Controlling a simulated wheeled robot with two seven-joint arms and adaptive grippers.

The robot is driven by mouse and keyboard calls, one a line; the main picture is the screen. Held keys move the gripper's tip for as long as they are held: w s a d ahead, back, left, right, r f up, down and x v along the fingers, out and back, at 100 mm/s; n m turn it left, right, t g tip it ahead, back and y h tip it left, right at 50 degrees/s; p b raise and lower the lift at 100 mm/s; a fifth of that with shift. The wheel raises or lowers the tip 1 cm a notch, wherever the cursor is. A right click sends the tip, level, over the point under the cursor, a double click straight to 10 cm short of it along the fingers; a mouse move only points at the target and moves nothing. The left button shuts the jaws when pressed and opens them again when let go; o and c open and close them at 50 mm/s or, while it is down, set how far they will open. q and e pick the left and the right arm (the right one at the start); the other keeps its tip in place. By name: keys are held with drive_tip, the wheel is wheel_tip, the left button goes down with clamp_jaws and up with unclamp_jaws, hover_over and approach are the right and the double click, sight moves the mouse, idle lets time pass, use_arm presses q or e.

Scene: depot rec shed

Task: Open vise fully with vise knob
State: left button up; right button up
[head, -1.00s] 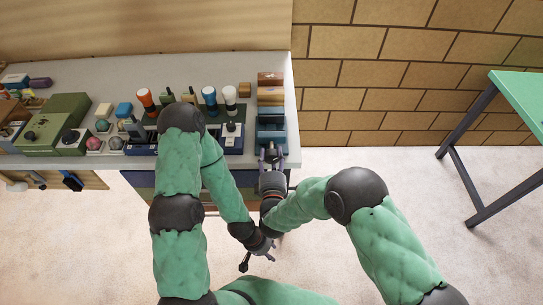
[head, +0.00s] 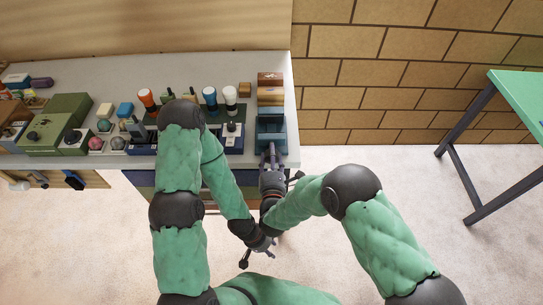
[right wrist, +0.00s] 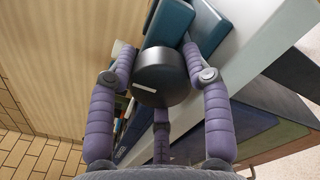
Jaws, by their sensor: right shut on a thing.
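The teal vise (head: 271,126) stands at the right front corner of the grey workbench. In the right wrist view its teal body (right wrist: 170,22) shows behind the knob, partly covered. The vise knob (right wrist: 160,77) is a black round cylinder with a small pale mark on its face. My right gripper (head: 269,150) is at the bench's front edge, its purple fingers shut around the knob; they also show in the right wrist view (right wrist: 158,85). My left gripper (head: 266,250) is low in front of the bench, away from the vise, and its fingers are too small and covered to read.
A wooden box (head: 270,82) stands behind the vise. Orange, blue and white-topped tools (head: 230,95) stand to its left, with green boxes (head: 67,116) farther left. A green table (head: 520,95) is at the right. Clear floor lies between it and the bench.

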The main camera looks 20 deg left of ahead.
drive_tip(key=shift+w+d+r+n, duration=0.1)
drive_tip(key=shift+d+r+n, duration=0.05)
drive_tip(key=shift+n, duration=0.25)
drive_tip(key=o, duration=1.2)
drive_tip(key=shift+c, duration=0.2)
drive_tip(key=v, duration=1.2)
